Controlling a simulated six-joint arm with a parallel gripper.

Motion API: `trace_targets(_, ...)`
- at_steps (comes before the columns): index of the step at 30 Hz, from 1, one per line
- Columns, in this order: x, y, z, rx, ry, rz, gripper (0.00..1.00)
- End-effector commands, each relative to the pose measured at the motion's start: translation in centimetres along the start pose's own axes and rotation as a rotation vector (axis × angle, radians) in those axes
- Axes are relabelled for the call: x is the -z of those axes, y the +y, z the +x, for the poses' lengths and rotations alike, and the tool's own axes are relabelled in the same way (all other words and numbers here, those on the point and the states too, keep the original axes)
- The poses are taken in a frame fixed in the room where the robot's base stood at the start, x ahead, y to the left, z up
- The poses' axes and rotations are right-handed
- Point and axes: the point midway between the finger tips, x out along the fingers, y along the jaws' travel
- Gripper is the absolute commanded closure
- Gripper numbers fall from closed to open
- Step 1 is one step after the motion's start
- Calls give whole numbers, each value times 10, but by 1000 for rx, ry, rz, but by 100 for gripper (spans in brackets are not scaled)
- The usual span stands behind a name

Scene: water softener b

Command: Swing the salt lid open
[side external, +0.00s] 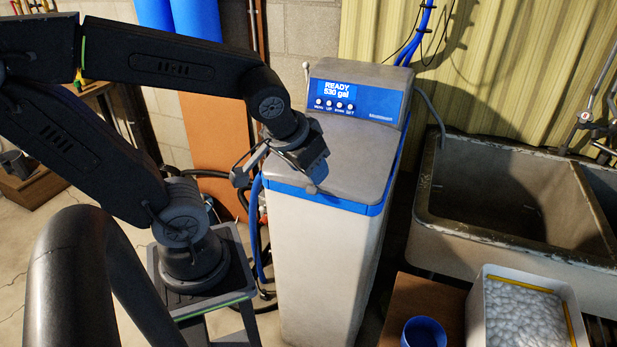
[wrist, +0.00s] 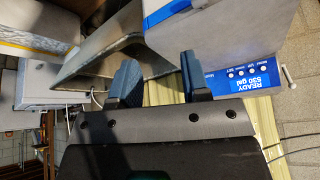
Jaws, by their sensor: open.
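The water softener (side external: 320,260) is a tall off-white cabinet with a blue band under its top. Its grey salt lid (side external: 355,150) lies flat and closed in front of the blue control panel (side external: 358,100). My gripper (side external: 276,183) is open and empty, over the lid's front left corner. In the side view its fingers are spread near the blue band; whether either touches the lid I cannot tell. The wrist view shows both fingers apart (wrist: 161,80), with the lid (wrist: 232,35) and control panel (wrist: 240,78) beyond them, turned around.
A stone sink (side external: 510,195) stands right of the softener. A tub of white pellets (side external: 525,310) and a blue cup (side external: 425,332) are at the front right. A dark curved object (side external: 80,270) fills the lower left. Hoses (side external: 258,230) run along the softener's left side.

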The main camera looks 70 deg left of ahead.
Motion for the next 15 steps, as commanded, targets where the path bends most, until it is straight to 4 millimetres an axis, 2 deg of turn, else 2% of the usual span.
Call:
trace_targets(1,1,-10,17,49,-9,-73,57)
trace_targets(6,3,-35,55,151,15,-281,57)
trace_targets(10,2,-46,70,182,30,-369,57)
trace_targets(15,2,-49,75,190,38,-404,57)
